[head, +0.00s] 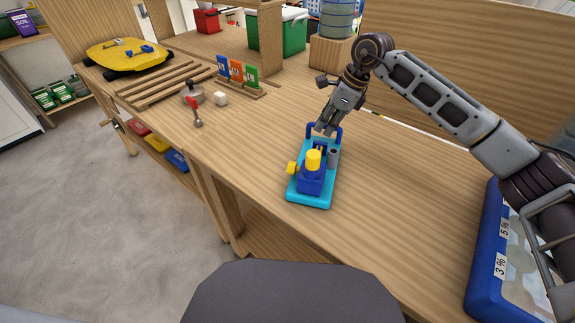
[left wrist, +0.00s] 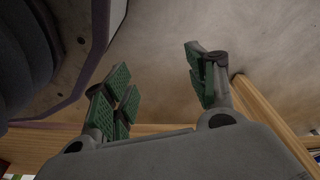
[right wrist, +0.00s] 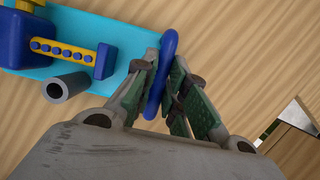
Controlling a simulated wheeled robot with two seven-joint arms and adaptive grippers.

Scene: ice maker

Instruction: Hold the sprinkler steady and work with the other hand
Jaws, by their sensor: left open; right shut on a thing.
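The sprinkler (head: 311,182) stands on the wooden bench in the head view, a blue body with yellow parts on a light-blue base plate. Its blue loop handle (right wrist: 167,62) rises from the far end of the base. My right gripper (head: 326,128) is shut on this handle; in the right wrist view the handle runs between the green finger pads. A grey tube (right wrist: 67,87) stands on the base beside the blue body. My left gripper (left wrist: 162,90) is open and empty in the left wrist view; it is not in the head view.
A blue tray (head: 484,262) is at the right. The bench around the sprinkler is clear.

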